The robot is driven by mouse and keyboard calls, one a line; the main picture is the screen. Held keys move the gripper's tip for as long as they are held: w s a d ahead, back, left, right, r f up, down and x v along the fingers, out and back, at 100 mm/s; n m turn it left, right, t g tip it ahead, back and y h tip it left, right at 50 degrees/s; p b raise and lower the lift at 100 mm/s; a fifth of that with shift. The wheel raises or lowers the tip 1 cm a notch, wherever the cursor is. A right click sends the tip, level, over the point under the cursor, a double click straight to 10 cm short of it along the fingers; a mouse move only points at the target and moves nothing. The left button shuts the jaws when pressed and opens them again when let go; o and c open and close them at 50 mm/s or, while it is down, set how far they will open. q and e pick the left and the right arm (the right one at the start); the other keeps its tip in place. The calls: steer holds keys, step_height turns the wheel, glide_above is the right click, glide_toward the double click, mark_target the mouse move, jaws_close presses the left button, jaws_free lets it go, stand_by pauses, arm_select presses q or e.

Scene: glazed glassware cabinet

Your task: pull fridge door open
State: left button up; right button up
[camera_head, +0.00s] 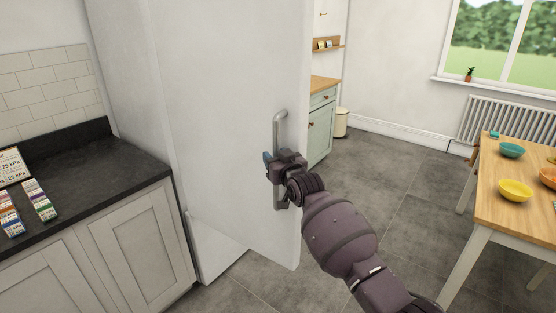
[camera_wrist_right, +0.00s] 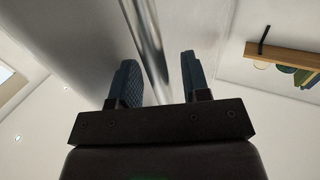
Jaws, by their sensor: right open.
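The white fridge door (camera_head: 225,110) stands in the middle of the head view, swung out from the cabinet body, with a white lower panel showing at its left. Its vertical metal handle (camera_head: 280,125) is near the door's right edge. My right gripper (camera_head: 270,160) is at the handle's middle. In the right wrist view my right gripper (camera_wrist_right: 160,82) is open, its two blue fingers apart with the handle (camera_wrist_right: 148,45) running between them. A gap shows between the handle and the right finger. My left gripper is not in view.
A dark counter (camera_head: 90,180) with small cartons (camera_head: 40,200) is at the left. A wooden table (camera_head: 510,165) with bowls stands at the right. Grey tiled floor (camera_head: 385,190) is free between door and table. A green cabinet (camera_head: 320,130) and bin (camera_head: 341,122) stand behind.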

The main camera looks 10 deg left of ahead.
steer(key=shift+s+d, duration=0.1)
steer(key=v, duration=1)
steer(key=shift+s, duration=0.2)
steer(key=shift+d, duration=0.15)
